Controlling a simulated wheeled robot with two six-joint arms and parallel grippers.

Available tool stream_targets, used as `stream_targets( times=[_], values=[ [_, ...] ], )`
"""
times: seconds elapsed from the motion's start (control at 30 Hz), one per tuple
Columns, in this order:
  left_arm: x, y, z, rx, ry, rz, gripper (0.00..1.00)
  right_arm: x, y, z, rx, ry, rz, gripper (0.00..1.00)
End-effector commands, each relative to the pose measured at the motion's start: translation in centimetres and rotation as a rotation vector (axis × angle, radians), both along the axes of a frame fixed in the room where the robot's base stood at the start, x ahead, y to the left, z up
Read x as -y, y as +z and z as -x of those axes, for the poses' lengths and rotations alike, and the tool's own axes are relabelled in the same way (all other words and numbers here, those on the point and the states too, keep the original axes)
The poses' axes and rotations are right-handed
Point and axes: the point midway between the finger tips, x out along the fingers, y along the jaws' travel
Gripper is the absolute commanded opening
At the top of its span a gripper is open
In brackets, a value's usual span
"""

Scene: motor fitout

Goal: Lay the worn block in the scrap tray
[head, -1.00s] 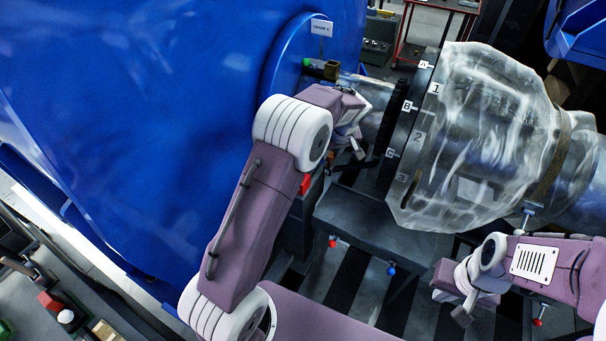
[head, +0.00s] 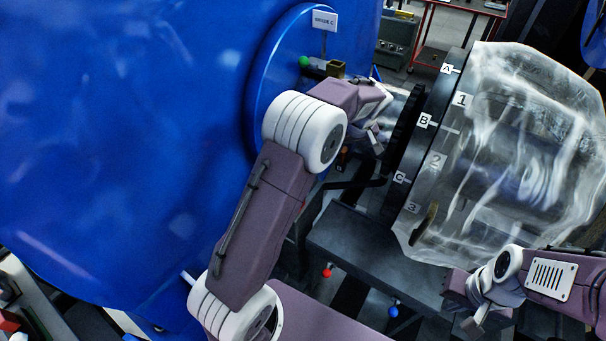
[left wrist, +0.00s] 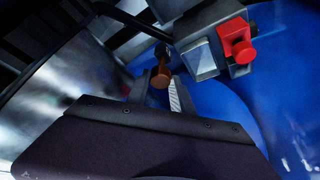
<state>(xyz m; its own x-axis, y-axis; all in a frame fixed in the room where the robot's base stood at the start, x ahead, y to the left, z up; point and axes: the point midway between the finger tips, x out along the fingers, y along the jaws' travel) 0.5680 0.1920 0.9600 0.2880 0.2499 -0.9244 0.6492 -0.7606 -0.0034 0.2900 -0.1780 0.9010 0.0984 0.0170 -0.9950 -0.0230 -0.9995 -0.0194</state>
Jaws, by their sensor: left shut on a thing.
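My left gripper (head: 378,137) is beside the blue round housing, left of the dark lettered ring, in the head view. In the left wrist view its fingers (left wrist: 160,92) are shut on a small brown piece (left wrist: 160,76) with a rounded end. I cannot tell for certain whether this is the worn block; its far side is hidden. My right gripper (head: 478,322) is at the lower right in the head view, away from the ring; its finger gap is unclear. I cannot make out a scrap tray.
The dark ring (head: 440,125), marked A, B, C, and the clear-wrapped drum (head: 510,150) stand at right. A dark ledge (head: 365,245) with red (head: 327,272) and blue (head: 392,310) knobs lies below.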

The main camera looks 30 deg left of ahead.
Motion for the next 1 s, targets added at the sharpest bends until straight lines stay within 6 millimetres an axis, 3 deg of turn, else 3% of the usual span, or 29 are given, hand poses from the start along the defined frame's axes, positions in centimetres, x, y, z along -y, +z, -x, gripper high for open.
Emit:
stream_targets(
  times=[0.07, 0.4, 0.5, 0.77, 1.0],
  values=[
    [-0.7, -0.4, 0.2, -0.001, 0.003, -0.001, 0.00, 0.0, -0.1, 0.0, 0.000, 0.000, 0.000, 0.00],
    [-9.3, -5.6, 2.2, -0.004, 0.005, 0.000, 0.00, 0.0, -0.1, 0.0, 0.000, 0.000, 0.000, 0.00],
    [-10.7, -6.5, 2.5, -0.001, 0.003, 0.000, 0.00, 0.0, 0.0, 0.0, 0.000, 0.000, 0.000, 0.00],
    [-11.4, -7.5, 2.6, -0.001, 0.000, 0.001, 0.00, 0.0, 0.0, 0.0, 0.000, 0.000, 0.000, 0.00],
    [-11.4, -11.1, 2.7, -0.002, -0.001, 0.000, 0.00, 0.0, -0.4, 0.0, 0.000, 0.000, 0.000, 0.00]
  ],
)
